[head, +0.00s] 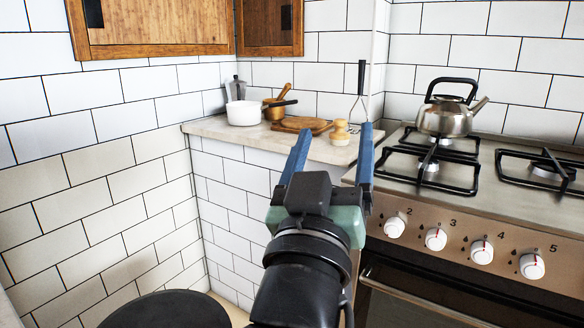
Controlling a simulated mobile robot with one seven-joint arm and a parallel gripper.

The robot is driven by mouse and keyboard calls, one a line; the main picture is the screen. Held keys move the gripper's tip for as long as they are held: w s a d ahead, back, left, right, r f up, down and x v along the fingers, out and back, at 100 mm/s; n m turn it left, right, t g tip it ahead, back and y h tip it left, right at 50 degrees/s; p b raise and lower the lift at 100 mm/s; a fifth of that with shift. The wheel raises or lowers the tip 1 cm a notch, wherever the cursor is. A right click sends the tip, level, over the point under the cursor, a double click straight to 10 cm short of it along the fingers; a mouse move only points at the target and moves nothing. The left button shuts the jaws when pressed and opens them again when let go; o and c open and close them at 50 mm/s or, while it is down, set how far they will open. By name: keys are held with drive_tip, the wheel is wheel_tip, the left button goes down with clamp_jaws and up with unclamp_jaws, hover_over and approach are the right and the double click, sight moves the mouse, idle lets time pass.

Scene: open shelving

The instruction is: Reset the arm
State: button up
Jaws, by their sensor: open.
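My gripper (331,148) is in the middle of the head view, at the end of my dark arm. Its two blue fingers stand wide apart and point away from me, toward the counter. Nothing is between the fingers. In the picture the fingertips overlap the front edge of the stone counter (226,131); I cannot tell how far apart in depth they are. The right finger appears beside the left edge of the stove (470,200).
A kettle (446,120) stands on the stove. Wooden cabinets (150,22) hang above. A tiled wall (90,200) closes the left side.

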drive_tip(key=s+a+r+t+y+p, duration=0.1)
drive_tip(key=s+a+r+t+y, duration=0.2)
drive_tip(key=s+r, duration=0.4)
drive_tip(key=s+a+r+t+y, duration=0.3)
drive_tip(key=s+r+y, duration=0.1)
drive_tip(key=s+r, duration=0.35)
wheel_tip(320, 180, up, 37)
drive_tip(key=w+p, duration=0.1)
drive_tip(key=p, duration=3.7)
drive_tip(key=shift+w+d+r+n+g+h, duration=0.2)
drive_tip(key=shift+d+n+g+h, duration=0.1)
drive_tip(key=shift+n+h, duration=0.1)
drive_tip(key=shift+c, duration=0.4)
